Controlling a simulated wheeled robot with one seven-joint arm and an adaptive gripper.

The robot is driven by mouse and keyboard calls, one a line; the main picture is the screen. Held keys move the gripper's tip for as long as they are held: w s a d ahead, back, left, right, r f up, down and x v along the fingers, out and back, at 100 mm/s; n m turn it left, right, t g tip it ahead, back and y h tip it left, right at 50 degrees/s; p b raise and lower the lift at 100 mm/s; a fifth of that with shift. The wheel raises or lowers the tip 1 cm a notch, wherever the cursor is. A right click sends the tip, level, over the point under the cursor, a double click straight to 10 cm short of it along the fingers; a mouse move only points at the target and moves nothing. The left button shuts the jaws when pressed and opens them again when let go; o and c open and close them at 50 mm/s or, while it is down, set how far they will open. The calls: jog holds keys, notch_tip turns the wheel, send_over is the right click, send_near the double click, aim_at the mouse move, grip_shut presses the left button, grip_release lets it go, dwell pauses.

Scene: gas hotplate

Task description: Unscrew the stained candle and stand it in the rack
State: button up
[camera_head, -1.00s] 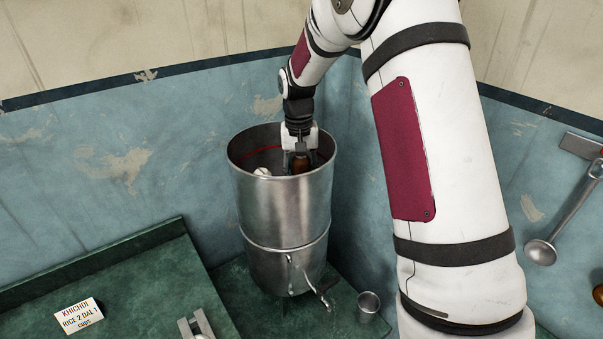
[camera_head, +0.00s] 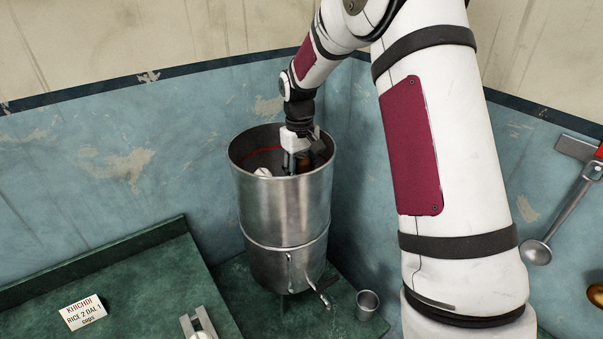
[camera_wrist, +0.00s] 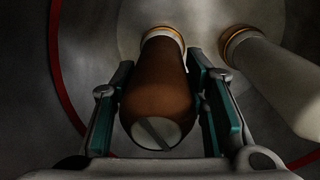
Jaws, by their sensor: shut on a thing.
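The stained candle (camera_wrist: 160,90) is brown with a pale, slotted end cap, and in the wrist view it stands between my gripper's fingers. My gripper (camera_wrist: 162,100) is shut on it, with a teal pad at each side. Its far end meets a brass-coloured ring on the round base plate (camera_wrist: 195,18). A second, white candle (camera_wrist: 285,85) stands to its right in a similar ring. In the head view my gripper (camera_head: 296,160) reaches down inside the metal filter vessel (camera_head: 285,210), and the white candle's top (camera_head: 263,172) shows beside it. I cannot tell whether the thread is loose.
A rack-like pale holder (camera_head: 198,325) is partly in view at the bottom edge. A label card (camera_head: 82,313) lies on the green counter (camera_head: 130,275). A small metal cup (camera_head: 367,303) stands right of the vessel's tap (camera_head: 322,297). A ladle (camera_head: 560,215) hangs at right.

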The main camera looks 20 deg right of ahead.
jog(key=o, duration=1.3)
jog(key=shift+c, duration=0.2)
jog(key=m+b, duration=0.1)
jog(key=m, duration=0.2)
jog(key=shift+w+f+m, duration=0.1)
jog(key=shift+m, duration=1.2)
jog(key=m+b, duration=0.1)
jog(key=m, duration=0.3)
jog(key=shift+m, duration=0.4)
jog(key=m, duration=1)
